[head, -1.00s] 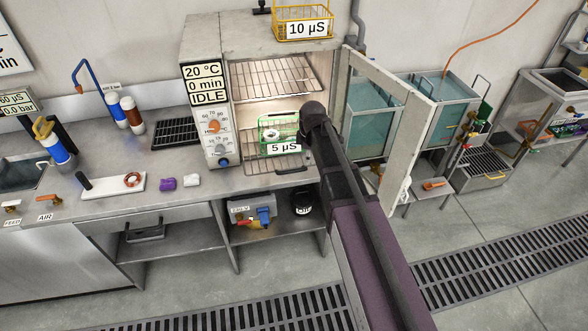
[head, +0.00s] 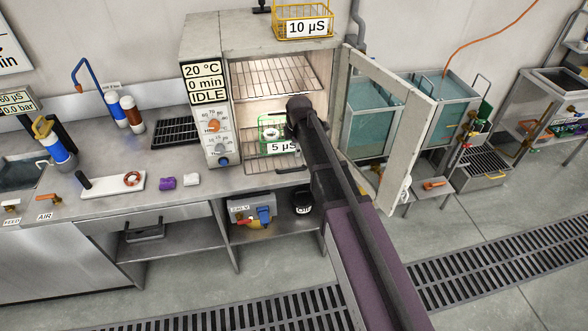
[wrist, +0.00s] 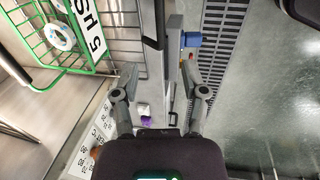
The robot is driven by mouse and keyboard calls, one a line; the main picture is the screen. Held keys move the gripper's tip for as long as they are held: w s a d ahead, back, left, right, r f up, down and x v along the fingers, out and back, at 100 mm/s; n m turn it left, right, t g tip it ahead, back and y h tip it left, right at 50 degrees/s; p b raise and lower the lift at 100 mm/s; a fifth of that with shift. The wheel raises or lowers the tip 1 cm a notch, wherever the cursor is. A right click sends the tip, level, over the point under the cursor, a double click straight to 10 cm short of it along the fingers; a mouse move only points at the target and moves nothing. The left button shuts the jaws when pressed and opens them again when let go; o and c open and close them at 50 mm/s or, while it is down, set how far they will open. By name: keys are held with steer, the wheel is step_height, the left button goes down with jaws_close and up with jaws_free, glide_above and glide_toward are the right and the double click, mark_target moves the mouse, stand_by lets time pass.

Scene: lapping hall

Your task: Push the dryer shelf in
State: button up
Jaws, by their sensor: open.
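The dryer (head: 205,50) stands on the bench with its door (head: 405,145) swung open to the right. Its lower wire shelf (head: 258,166) sticks out a little at the front, with a dark handle (head: 291,170) on its front edge. The green basket (head: 264,128) labelled 5 µS sits on this shelf. In the wrist view the shelf's wires (wrist: 122,30), its dark handle bar (wrist: 153,25) and the basket (wrist: 50,58) are at upper left and centre. My gripper (wrist: 158,78) is open and empty, its fingers pointing toward the handle bar. In the head view my arm hides it.
The upper shelf (head: 275,78) is empty. A yellow basket (head: 277,25) labelled 10 µS stands on top of the dryer. The open door is close to the right of my arm. Teal tanks (head: 455,110) stand beyond it. A purple object (head: 166,183) lies on the bench.

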mark_target(294, 169)
steer(key=shift+w+a+f+b, duration=0.15)
steer(key=shift+w+f+b, duration=0.25)
steer(key=shift+f+b, duration=1.8)
steer(key=shift+w+a+f+b, duration=0.1)
steer(key=shift+w+f+b, duration=0.35)
steer(key=shift+f+b, duration=1.65)
steer(key=shift+w+a+f+b, duration=0.15)
steer(key=shift+w+f+b, duration=0.25)
steer(key=shift+f+b, duration=1.8)
jaws_close()
